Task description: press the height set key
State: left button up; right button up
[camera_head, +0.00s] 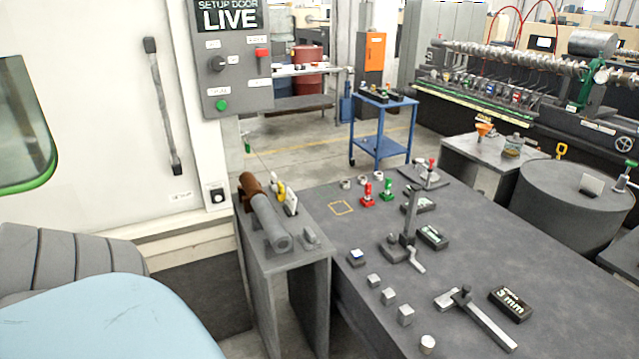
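A height gauge with an upright grey column (410,215) stands on the dark bench (460,265). A small black box with a pale display (432,237) sits just right of its base. A small dark block with a blue top (357,257) lies to the left of the gauge. No key label is readable, so I cannot tell which of these is the height set key. Another dark box (418,204) lies behind the column. Neither of my grippers is in view.
Several metal blocks (388,296), a caliper-like tool (480,315) and a box marked "3 mm" (510,304) lie on the front of the bench. Red (367,194) and green (387,190) pieces stand farther back. A control panel (232,65) hangs at the left.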

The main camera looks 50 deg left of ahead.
aim_at(357, 254)
jog(key=u, duration=1.4)
